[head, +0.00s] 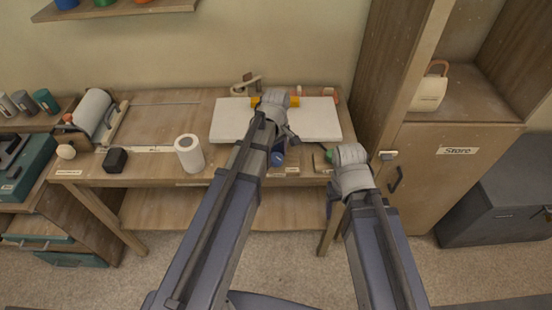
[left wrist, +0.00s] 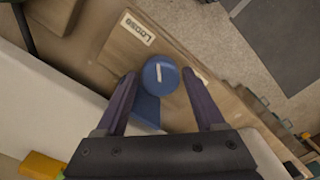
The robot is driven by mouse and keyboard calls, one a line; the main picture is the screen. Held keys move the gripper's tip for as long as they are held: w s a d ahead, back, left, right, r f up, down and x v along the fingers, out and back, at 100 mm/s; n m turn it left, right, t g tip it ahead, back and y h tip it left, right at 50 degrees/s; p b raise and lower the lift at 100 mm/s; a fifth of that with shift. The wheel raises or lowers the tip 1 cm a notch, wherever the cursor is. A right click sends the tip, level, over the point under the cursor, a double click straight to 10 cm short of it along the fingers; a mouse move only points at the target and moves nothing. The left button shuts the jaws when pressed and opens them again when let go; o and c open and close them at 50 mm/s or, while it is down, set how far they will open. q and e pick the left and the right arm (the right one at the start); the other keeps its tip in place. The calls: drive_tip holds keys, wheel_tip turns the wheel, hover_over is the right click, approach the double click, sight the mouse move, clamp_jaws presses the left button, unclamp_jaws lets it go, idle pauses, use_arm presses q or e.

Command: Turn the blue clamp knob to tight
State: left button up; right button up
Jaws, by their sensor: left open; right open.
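The blue clamp knob (left wrist: 160,75) shows in the left wrist view as a round cap with a white line running nearly up and down the picture. Its blue clamp body (left wrist: 147,110) is below it. A "Loose" label (left wrist: 138,27) lies up and left of the knob; another label (left wrist: 202,77) is partly hidden behind a finger. My left gripper (left wrist: 159,74) is open, with one finger on each side of the knob; contact cannot be told. In the head view the knob (head: 277,160) is at the bench's front edge, partly behind my left arm. My right gripper (head: 334,190) is open and empty, to the right.
A white slab (head: 230,120) lies on the wooden bench (head: 165,110) behind the clamp, with a yellow piece (head: 262,101) near its back. A white paper roll (head: 189,154) and a black block (head: 115,159) stand left. A green item (head: 329,155) is near my right wrist. A cupboard (head: 435,170) stands right.

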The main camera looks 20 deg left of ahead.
use_arm(q)
drive_tip(key=c, duration=1.1)
drive_tip(key=shift+m, duration=0.3)
drive_tip(key=m, duration=1.7)
drive_tip(key=shift+m, duration=0.3)
